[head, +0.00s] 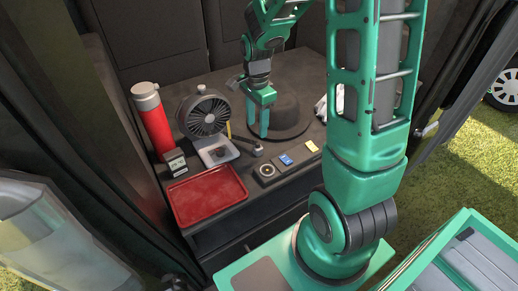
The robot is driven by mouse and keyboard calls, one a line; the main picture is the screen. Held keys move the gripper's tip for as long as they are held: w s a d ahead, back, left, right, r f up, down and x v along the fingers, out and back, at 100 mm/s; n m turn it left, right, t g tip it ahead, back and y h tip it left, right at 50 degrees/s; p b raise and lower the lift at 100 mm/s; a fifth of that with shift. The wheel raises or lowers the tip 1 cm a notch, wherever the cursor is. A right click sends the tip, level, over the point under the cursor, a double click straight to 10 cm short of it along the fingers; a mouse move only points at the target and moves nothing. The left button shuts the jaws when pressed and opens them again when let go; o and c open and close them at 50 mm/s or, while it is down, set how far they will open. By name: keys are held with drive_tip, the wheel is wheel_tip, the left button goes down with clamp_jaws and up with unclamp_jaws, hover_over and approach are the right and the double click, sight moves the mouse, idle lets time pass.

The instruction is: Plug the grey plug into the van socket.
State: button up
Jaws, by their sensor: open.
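A black panel with a round socket (266,170) lies along the front edge of the dark counter. A small grey piece that looks like the plug (256,149) lies on the counter just behind the panel, with a dark stem running to its left. The gap between the fingers is hard to see from this side.
An empty red tray (208,222) lies at the front left. The panel also bears blue and yellow parts.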

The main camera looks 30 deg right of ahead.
sight(258, 144)
drive_tip(key=shift+f, duration=0.1)
drive_tip(key=shift+d+f, duration=0.1)
drive_tip(key=shift+f, duration=2.6)
drive_tip(key=shift+d+f, duration=0.2)
drive_tip(key=shift+f, duration=2.4)
drive_tip(key=shift+w, duration=0.1)
drive_tip(key=c, duration=1.1)
